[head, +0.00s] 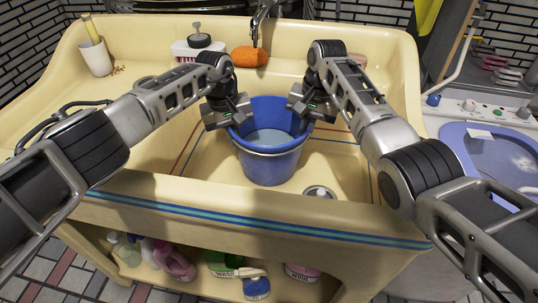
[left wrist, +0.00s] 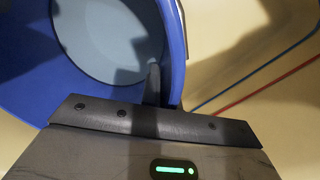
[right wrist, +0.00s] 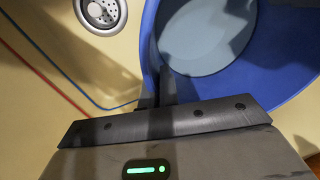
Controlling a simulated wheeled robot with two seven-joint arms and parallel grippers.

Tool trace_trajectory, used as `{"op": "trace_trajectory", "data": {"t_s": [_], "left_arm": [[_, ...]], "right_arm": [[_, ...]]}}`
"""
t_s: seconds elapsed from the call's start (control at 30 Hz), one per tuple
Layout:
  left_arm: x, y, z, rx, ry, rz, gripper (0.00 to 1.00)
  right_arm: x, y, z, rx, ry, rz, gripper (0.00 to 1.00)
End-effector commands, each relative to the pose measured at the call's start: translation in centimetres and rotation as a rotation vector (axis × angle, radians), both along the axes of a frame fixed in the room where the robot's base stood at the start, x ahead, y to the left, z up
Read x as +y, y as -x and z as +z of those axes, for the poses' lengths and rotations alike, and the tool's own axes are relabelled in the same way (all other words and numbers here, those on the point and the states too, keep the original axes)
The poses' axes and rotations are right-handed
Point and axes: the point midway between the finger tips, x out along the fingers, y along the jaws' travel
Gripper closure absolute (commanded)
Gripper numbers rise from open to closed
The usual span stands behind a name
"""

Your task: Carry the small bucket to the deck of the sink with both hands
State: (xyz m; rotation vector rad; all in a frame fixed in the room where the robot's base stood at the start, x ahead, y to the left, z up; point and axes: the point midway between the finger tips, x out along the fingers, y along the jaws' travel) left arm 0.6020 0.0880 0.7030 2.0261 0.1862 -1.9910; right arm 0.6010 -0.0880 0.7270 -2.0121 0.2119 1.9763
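The small blue bucket (head: 268,165) is upright in the cream sink's basin, near its front. Whether its base touches the basin floor is hard to tell. My left gripper (head: 234,122) is at the left of its rim, and my right gripper (head: 300,112) is at the right. In the left wrist view, a finger is inside the bucket (left wrist: 178,60), and the gripper is shut on the rim. The right wrist view shows the rim of the bucket (right wrist: 149,45) between close fingers. The sink deck (head: 143,66) runs along the back behind the basin.
An orange sponge (head: 250,56), a basket with a dispenser (head: 198,46) and a cup with a brush (head: 95,58) stand along the back. The faucet (head: 258,20) is behind the bucket. A drain (head: 319,191) lies front right. Bottles (head: 175,262) fill the shelf below.

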Motion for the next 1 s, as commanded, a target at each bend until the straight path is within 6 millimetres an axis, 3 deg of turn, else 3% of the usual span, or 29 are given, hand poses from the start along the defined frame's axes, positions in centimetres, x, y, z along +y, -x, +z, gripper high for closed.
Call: {"op": "trace_trajectory", "data": {"t_s": [0.6, 1.0], "left_arm": [[0.0, -0.1, 0.1, -0.001, 0.000, 0.001, 1.00], [0.0, -0.1, 1.9, -0.003, 0.001, 0.000, 1.00]], "right_arm": [[-0.1, -0.1, 0.1, -0.004, 0.001, 0.000, 1.00], [0.0, -0.2, 2.0, -0.008, -0.001, 0.000, 1.00]]}}
